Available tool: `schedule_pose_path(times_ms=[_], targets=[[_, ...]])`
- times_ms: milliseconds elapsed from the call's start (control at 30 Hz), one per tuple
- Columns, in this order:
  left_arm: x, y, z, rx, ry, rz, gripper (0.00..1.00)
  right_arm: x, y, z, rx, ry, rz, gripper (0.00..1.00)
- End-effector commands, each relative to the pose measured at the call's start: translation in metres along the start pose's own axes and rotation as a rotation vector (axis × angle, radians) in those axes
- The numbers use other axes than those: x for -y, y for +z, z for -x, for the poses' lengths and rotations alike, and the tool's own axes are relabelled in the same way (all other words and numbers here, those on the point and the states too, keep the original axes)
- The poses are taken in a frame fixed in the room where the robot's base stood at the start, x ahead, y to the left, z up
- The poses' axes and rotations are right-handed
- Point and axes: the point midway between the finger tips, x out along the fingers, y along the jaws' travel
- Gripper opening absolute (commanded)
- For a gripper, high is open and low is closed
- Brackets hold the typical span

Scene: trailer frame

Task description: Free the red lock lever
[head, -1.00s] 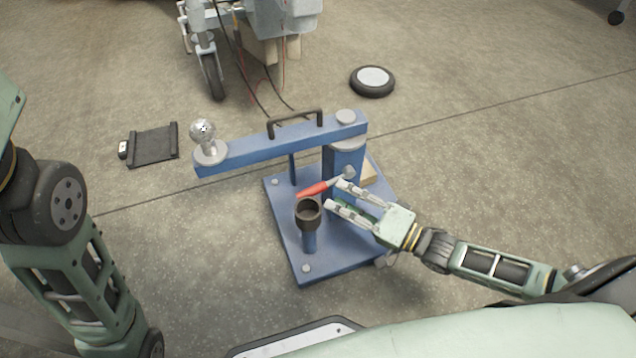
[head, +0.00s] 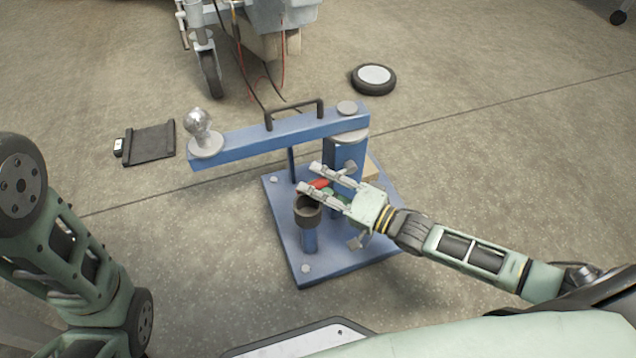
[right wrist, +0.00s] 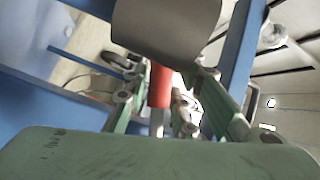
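The red lock lever (head: 319,184) is on the blue stand, beside the blue post (head: 346,152) and behind the dark round cup (head: 307,211). Only a short red part shows in the head view; the rest is hidden by my right gripper. My right gripper (head: 309,177) has its two fingers spread on either side of the red part. In the right wrist view, the red lever (right wrist: 159,84) shows between the fingers, with gaps to both, partly covered by a grey cylinder (right wrist: 166,28). My left gripper is out of view; only my left arm's links show.
A blue swing beam (head: 275,138) with a black handle (head: 296,113) and a silver ball (head: 198,125) spans above the lever. The base plate (head: 300,250) lies on the floor. A black mat (head: 150,144) and a wheel (head: 373,78) lie farther off.

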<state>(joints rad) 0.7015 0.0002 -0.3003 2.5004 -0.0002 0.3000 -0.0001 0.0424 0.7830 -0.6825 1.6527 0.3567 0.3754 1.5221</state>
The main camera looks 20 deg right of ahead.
Motion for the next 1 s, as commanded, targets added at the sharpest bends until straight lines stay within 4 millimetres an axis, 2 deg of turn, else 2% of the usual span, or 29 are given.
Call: schedule_pose_path(times_ms=[33,233,667,800,1000], targets=[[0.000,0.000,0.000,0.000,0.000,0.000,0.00,0.000,0.000,0.000,0.000,0.000,0.000,0.17],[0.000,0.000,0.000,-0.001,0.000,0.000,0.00,-0.001,0.000,0.000,0.000,0.003,0.001,0.00],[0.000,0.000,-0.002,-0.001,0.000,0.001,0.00,-0.002,0.000,0.001,-0.003,0.001,-0.007,0.00],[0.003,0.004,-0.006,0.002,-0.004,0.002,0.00,0.008,-0.002,-0.001,-0.023,-0.056,-0.090,0.00],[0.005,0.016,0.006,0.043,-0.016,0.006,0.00,0.020,-0.005,-0.002,-0.053,-0.147,-0.213,0.00]])
